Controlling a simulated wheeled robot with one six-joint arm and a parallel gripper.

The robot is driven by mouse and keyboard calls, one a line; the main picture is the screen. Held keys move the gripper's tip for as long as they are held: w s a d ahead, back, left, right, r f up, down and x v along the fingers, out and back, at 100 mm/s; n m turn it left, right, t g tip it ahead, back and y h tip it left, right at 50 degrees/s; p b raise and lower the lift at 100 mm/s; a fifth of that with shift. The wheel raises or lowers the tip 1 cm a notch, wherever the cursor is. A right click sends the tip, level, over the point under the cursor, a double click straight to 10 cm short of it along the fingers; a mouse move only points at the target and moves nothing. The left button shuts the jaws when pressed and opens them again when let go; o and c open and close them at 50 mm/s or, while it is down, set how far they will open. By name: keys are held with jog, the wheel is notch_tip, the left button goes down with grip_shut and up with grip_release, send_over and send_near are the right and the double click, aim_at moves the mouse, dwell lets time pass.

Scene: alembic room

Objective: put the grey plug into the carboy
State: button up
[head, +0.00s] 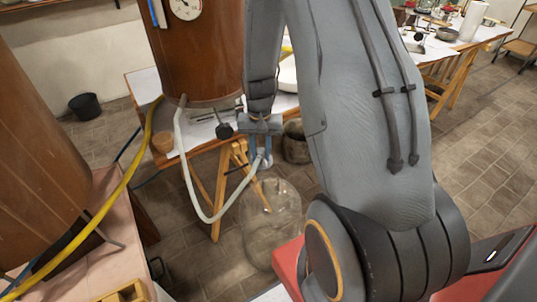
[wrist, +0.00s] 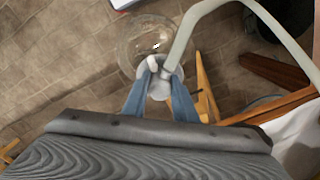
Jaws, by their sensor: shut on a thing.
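My gripper (head: 261,156) points down with its blue fingers shut on the grey plug (head: 266,160). The wrist view shows the gripper (wrist: 162,67) with the pale plug (wrist: 160,90) between its fingers. A pale hose (head: 190,180) loops from the big copper vessel to the plug. The clear glass carboy (head: 271,225) stands on the floor below the gripper. In the wrist view the carboy (wrist: 137,38) lies just beyond the fingertips. The fingers partly hide the plug, and I cannot tell whether it touches the carboy's neck.
The copper vessel (head: 198,55) stands on a wooden table (head: 210,160) behind the gripper. Its trestle leg (head: 221,195) is close beside the carboy. A dark bucket (head: 295,143) is behind it. A yellow hose (head: 130,165) runs at left. Tiled floor (head: 190,245) is open left of the carboy.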

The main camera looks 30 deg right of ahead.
aim_at(271, 161)
jog(key=d+m, duration=0.1)
jog(key=d+f+m+b, duration=0.1)
jog(key=d, duration=0.1)
jog(key=shift+d, duration=0.3)
jog(key=shift+s+f+b, duration=0.1)
jog(key=shift+f+b, duration=1.8)
jog(key=shift+f, duration=0.45)
jog(key=shift+f, duration=0.15)
jog(key=shift+f, duration=0.95)
jog(key=shift+f+b, duration=0.6)
jog(key=shift+f, duration=0.95)
dwell(2.4)
